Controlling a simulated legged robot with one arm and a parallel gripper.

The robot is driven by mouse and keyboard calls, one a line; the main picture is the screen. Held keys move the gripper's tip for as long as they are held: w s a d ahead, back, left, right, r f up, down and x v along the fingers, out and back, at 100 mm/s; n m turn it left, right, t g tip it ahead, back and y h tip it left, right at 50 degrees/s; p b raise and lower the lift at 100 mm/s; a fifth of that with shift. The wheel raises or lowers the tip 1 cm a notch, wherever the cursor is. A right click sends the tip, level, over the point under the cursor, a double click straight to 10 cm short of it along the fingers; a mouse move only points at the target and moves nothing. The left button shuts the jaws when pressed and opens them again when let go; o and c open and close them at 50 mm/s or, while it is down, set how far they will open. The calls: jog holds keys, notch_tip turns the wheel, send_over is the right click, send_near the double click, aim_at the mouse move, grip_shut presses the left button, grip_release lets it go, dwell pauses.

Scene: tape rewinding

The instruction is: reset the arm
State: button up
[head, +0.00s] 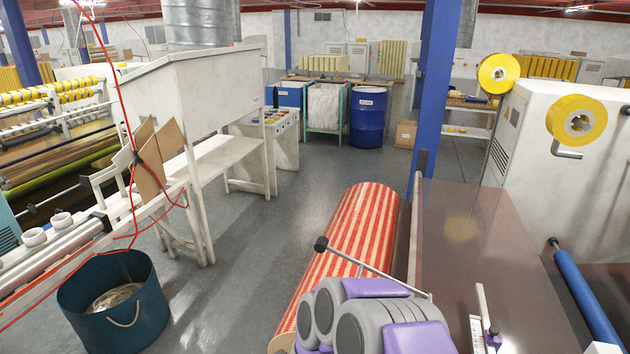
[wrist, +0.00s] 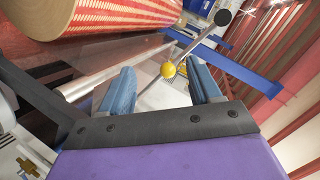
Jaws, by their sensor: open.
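My gripper (wrist: 162,88) shows in the wrist view with its two blue-grey fingers spread apart. It is open, and no thing is clearly held. A small yellow ball (wrist: 168,69) appears between the fingers, in line with a thin metal rod; I cannot tell how far beyond the fingertips it is. The rod ends in a black knob (wrist: 223,17), and a rod with a black knob (head: 321,243) also shows in the head view. My grey and purple arm is folded low in the head view, and its gripper cannot be made out there.
A long red-and-cream patterned roll (head: 350,240) lies close by, left of a brown glossy tabletop (head: 470,240). A blue post (head: 433,100) rises behind. A white machine with yellow tape rolls (head: 577,122) stands right. A dark bucket (head: 113,305) is left; grey floor between is free.

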jog(key=s+a+r+n+g+y, duration=0.4)
jog(key=s+r+n+g+y, duration=0.2)
jog(key=s+r+n, duration=0.25)
jog(key=s+d+r+n+g+h, duration=0.1)
jog(key=s+d, duration=0.4)
jog(key=s, duration=0.5)
jog(key=s+d+r+n+g+h+b, duration=0.1)
jog(key=s+d+r+n+g, duration=0.2)
jog(key=s, duration=0.7)
jog(key=s+d+r+n+g+h+b, duration=0.1)
jog(key=s+d+r+n+g, duration=0.1)
jog(key=s+d+g, duration=0.2)
jog(key=s+d, duration=0.3)
jog(key=s, duration=0.4)
jog(key=shift+d+r+g, duration=0.2)
jog(key=shift+r+g, duration=0.2)
jog(key=shift+w, duration=0.1)
